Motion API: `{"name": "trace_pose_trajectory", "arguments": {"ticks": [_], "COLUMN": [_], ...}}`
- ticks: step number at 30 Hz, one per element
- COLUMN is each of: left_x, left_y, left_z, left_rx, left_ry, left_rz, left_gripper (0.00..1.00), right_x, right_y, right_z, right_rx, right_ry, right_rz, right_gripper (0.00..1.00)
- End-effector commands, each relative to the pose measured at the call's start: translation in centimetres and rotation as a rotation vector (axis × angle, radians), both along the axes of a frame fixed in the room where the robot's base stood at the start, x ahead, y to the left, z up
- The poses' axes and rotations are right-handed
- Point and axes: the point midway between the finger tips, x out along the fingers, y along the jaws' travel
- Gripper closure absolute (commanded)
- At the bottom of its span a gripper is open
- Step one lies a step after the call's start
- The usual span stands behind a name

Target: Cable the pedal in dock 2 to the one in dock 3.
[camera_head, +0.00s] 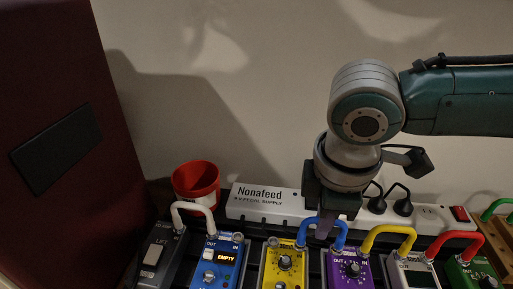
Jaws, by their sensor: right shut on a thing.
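My right gripper (325,226) points down between the yellow pedal (284,266) and the purple pedal (349,272). It is shut on the blue patch cable (342,232), whose middle its fingers hide. The cable's two ends are at the facing top corners of these two pedals; I cannot tell whether the plugs are fully seated. No dock numbers are legible. My left gripper is not in view.
A white cable (193,207) joins the black pedal (158,258) and blue pedal. A yellow cable (389,230) and red cable (454,238) arch at right. The power supply strip (262,204) with black plugs (402,207) lies behind. A red cup (196,183) stands back left; a green cable (495,207) is far right.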

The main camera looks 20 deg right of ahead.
Motion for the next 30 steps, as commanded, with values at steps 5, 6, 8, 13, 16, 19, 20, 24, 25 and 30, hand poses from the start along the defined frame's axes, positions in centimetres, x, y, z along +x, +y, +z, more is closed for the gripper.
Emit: {"name": "trace_pose_trajectory", "arguments": {"ticks": [5, 6, 8, 13, 16, 19, 20, 24, 25, 30], "left_x": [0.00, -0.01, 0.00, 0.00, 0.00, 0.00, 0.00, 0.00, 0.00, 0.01], "left_y": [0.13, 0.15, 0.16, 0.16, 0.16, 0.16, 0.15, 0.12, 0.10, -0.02], "left_z": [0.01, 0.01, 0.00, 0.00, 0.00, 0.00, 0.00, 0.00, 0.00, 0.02], "left_rx": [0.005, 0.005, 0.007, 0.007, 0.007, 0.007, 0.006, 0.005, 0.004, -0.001], "left_ry": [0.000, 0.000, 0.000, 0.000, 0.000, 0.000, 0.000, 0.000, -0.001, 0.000], "left_rz": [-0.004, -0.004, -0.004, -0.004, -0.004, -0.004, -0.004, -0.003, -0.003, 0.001], "left_gripper": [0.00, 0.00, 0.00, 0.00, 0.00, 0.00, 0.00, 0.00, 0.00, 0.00], "right_x": [0.03, 0.02, 0.02, 0.03, 0.02, 0.01, 0.01, 0.01, 0.01, 0.01], "right_y": [0.01, 0.01, 0.00, 0.00, 0.00, 0.00, 0.00, 0.00, 0.00, -0.01], "right_z": [0.05, 0.04, 0.05, 0.04, 0.03, 0.02, 0.02, 0.02, 0.02, 0.04], "right_rx": [-0.001, 0.000, -0.001, 0.000, 0.000, 0.000, 0.000, 0.000, 0.000, 0.000], "right_ry": [-0.001, 0.000, -0.001, 0.000, 0.000, 0.000, 0.000, 0.000, 0.000, 0.000], "right_rz": [0.000, 0.000, 0.000, 0.000, 0.000, 0.000, 0.000, 0.000, 0.000, 0.000], "right_gripper": [0.76, 0.72, 0.65, 0.53, 0.53, 0.44, 0.40, 0.28, 0.28, 0.28]}}
